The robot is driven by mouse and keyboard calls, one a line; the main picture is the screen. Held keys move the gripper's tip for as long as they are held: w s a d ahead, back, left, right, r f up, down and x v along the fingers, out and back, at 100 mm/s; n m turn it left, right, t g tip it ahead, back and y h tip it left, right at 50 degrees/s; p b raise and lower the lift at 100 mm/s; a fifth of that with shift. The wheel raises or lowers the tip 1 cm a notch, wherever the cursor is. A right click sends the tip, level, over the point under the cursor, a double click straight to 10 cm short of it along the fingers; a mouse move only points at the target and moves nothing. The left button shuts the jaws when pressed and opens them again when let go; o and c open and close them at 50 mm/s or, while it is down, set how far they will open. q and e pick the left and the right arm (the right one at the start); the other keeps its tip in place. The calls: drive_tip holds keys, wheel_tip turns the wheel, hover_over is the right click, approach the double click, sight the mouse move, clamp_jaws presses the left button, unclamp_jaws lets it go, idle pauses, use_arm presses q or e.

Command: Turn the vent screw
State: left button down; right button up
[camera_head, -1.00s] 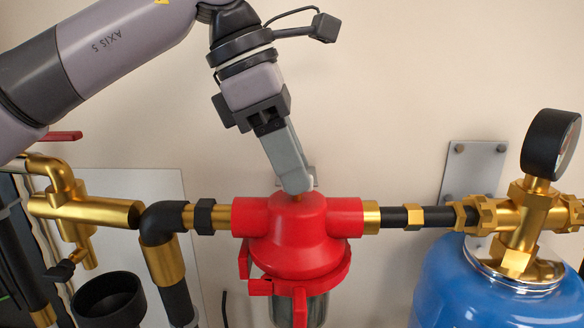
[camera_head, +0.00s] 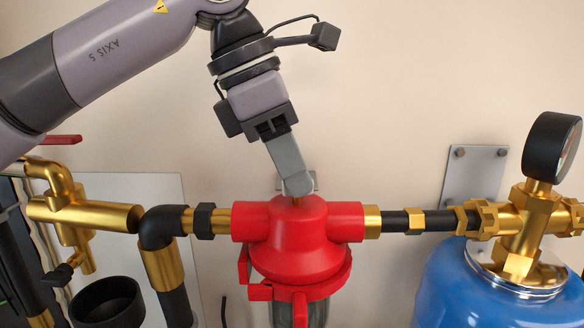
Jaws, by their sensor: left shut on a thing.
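The vent screw (camera_head: 297,202) is a small brass piece on top of the red filter housing (camera_head: 298,245), mostly hidden by my gripper. My left gripper (camera_head: 298,184) comes down from above, tilted, with its grey fingers shut on the vent screw. My right gripper is not in the head view.
Brass and black pipes run left and right from the housing. A black-rimmed pressure gauge (camera_head: 550,146) stands above a blue tank (camera_head: 465,290) at right. A black cup (camera_head: 107,302) and a brass valve (camera_head: 85,213) are at left.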

use_arm(q)
drive_tip(key=n+t, duration=0.1)
drive_tip(key=n, duration=0.1)
drive_tip(key=n+b, duration=0.1)
drive_tip(key=n, duration=0.1)
drive_tip(key=shift+s+t+y, duration=0.1)
drive_tip(key=shift+t+y, duration=0.2)
drive_tip(key=shift+t, duration=0.1)
drive_tip(key=shift+n+b, duration=0.35)
drive_tip(key=shift+n, duration=0.85)
drive_tip(key=shift+t, duration=0.3)
drive_tip(key=c, duration=1.2)
unclamp_jaws()
drive_tip(key=shift+o, duration=0.2)
drive_tip(key=p+v, duration=0.1)
drive_tip(key=v, duration=0.6)
drive_tip(key=shift+d+r, duration=0.2)
